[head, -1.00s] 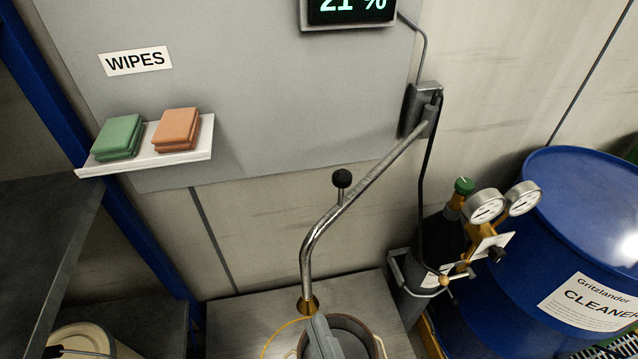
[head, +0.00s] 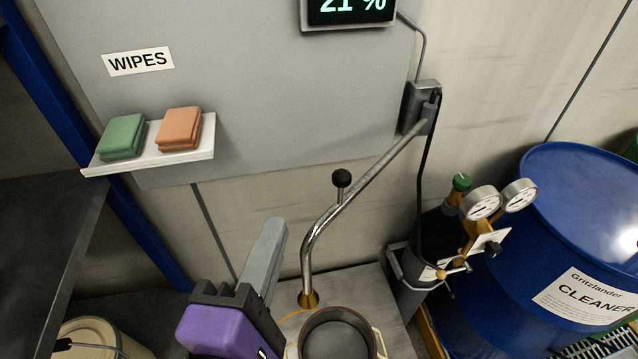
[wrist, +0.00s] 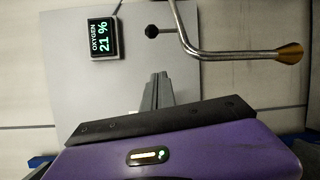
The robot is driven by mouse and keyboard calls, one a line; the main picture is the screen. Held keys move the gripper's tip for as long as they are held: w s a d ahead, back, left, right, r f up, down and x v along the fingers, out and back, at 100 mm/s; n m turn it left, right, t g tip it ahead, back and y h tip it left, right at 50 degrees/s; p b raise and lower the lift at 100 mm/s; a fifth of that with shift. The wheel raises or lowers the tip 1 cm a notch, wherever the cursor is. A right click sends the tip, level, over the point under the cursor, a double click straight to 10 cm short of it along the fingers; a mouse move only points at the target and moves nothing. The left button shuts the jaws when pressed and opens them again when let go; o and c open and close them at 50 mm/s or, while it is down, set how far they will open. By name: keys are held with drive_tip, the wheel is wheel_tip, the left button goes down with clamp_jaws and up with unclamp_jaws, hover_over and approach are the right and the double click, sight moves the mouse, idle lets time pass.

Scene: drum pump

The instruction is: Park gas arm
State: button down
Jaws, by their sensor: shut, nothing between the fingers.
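The gas arm (head: 352,196) is a bent metal tube. It runs from a wall bracket (head: 417,108) down to a brass nozzle (head: 309,299) beside an open round pot (head: 338,335). A black ball knob (head: 341,178) stands up from the tube's middle; in the wrist view the knob (wrist: 152,31) and tube (wrist: 185,40) lie beyond my fingers. My purple-bodied gripper (head: 273,226) is left of the tube, apart from it, with its grey fingers pointing up. The fingers also show in the wrist view (wrist: 158,80), together and empty.
A WIPES shelf (head: 150,160) with green and orange pads is at the upper left. A gas cylinder with gauges (head: 481,202) and a blue drum (head: 590,215) stand at the right. An oxygen display (head: 350,10) reads 21 %. A pale bucket (head: 100,340) is at the lower left.

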drive_tip(key=shift+w, duration=0.15)
drive_tip(key=w+d+p, duration=0.1)
drive_tip(key=w+d, duration=0.3)
drive_tip(key=w, duration=0.4)
drive_tip(key=shift+d+p, duration=0.3)
drive_tip(key=shift+p, duration=0.1)
